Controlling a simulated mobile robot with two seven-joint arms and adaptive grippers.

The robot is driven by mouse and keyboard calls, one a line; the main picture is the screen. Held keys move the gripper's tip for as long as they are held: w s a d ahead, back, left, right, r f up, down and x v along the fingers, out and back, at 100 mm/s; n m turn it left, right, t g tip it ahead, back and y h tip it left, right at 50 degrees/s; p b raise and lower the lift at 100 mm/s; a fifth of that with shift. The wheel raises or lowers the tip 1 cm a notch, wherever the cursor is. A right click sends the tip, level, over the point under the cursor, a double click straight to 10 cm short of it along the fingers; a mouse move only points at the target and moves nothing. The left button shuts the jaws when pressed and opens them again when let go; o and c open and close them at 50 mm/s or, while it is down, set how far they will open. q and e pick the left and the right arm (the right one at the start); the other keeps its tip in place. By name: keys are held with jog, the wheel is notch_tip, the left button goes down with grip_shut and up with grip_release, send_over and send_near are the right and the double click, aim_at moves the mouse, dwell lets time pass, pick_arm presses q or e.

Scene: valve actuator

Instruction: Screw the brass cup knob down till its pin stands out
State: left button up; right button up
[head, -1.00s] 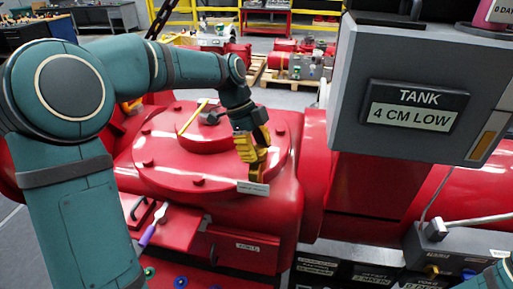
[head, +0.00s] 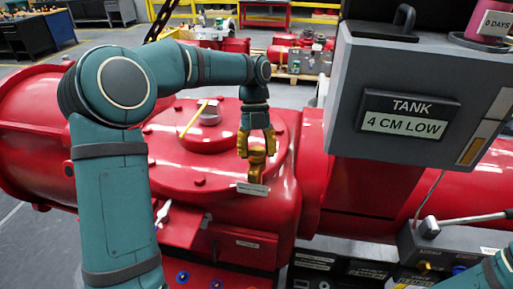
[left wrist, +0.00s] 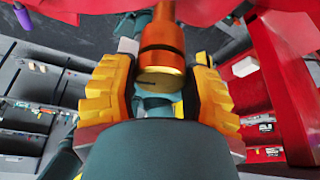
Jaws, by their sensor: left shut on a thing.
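The brass cup knob (head: 257,165) stands upright near the front right edge of the red housing's round cover (head: 165,165). My left gripper (head: 257,150) comes down on it from above, with its yellow fingers on either side of the knob. In the left wrist view the knob (left wrist: 162,55) shows as a round brass body with a groove and a flat end face, between the two fingers of my left gripper (left wrist: 160,88). The gripper is shut on the knob. I cannot make out a pin. My right gripper is out of view.
A grey box with a "TANK 4 CM LOW" sign (head: 405,115) hangs right of the knob. A grey unit with a lever (head: 430,228) is at lower right.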

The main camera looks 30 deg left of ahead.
pick_arm(q)
jog(key=m, duration=0.2)
jog(key=m+g+y, duration=0.1)
jog(key=m, duration=0.1)
jog(key=shift+d+m+y, duration=0.1)
jog(key=shift+m+y, duration=1.2)
jog(key=shift+m, duration=1.6)
jog(key=o, duration=1.2)
jog(key=shift+v, duration=3.75)
